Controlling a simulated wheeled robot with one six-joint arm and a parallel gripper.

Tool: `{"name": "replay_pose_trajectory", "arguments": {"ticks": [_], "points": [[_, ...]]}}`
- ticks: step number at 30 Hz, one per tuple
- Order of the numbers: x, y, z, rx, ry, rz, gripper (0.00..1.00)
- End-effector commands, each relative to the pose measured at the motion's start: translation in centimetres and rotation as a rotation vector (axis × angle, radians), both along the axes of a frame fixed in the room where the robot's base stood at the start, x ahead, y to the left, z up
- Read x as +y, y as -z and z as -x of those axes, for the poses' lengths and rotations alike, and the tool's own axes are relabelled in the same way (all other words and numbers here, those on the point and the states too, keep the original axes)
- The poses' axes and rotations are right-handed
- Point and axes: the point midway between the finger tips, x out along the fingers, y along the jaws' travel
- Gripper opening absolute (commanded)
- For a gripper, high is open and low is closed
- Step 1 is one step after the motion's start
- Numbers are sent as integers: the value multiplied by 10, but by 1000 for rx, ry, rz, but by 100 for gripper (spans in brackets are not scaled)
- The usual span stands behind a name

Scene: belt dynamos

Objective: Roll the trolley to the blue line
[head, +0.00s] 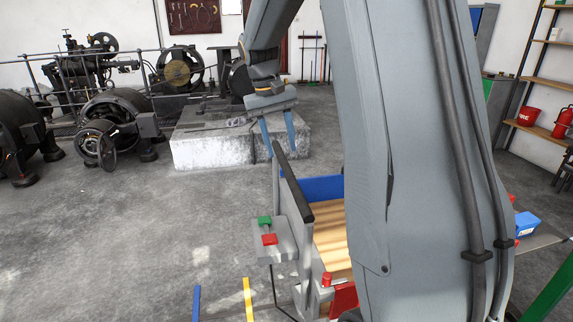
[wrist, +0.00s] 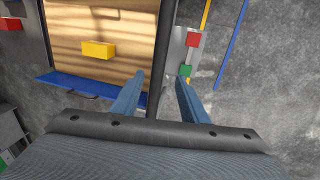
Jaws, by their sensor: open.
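The trolley (head: 328,238) stands at the lower middle of the head view, partly hidden behind my arm. It has a wooden deck, which also shows in the wrist view (wrist: 100,22), a blue end panel and a black handle bar (head: 294,182). My gripper (head: 280,150) is open above the bar's far end. In the wrist view the bar (wrist: 160,65) runs between my two blue fingers (wrist: 160,76); I cannot tell whether they touch it. The blue line (head: 196,303) lies on the floor left of the trolley, also at the wrist view's upper right (wrist: 231,45).
A yellow line (head: 248,300) lies between the trolley and the blue line. A side shelf carries a green block (head: 264,220) and a red block (head: 269,239). A yellow block (wrist: 98,50) sits on the deck. A concrete plinth (head: 215,148) and machines stand behind; the left floor is clear.

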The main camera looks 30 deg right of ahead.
Motion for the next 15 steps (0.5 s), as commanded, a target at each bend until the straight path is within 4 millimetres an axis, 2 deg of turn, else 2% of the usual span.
{"name": "replay_pose_trajectory", "arguments": {"ticks": [5, 15], "points": [[-7, 11, -1, 6, 8, 6, 40], [-15, 60, 2, 5, 8, 4, 40]]}}
